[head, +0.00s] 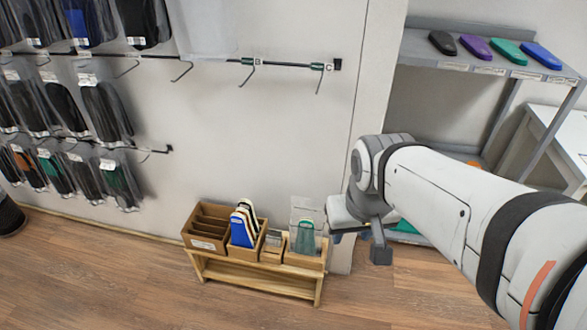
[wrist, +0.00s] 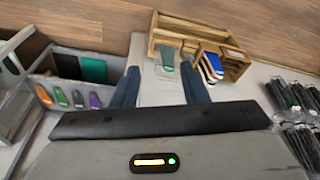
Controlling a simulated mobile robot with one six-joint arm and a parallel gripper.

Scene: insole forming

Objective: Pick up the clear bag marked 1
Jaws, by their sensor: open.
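A clear bag (head: 308,209) stands in the right compartment of the low wooden bench, with a green insole (head: 305,238) at it. I cannot read a mark on it. The green piece also shows in the wrist view (wrist: 166,58), beyond and between the fingers. My gripper (head: 358,243) is to the right of the bag in the head view, apart from it. In the wrist view, my gripper (wrist: 160,70) is open, its two blue-grey fingers spread with nothing seen held between them.
The wooden bench (head: 258,284) also holds blue and other insoles (head: 243,225) beside the bag. Hooks with packed bags (head: 105,110) line the wall at left. A grey shelf (head: 435,65) with several coloured insoles stands at right. The wooden floor (head: 120,285) in front is clear.

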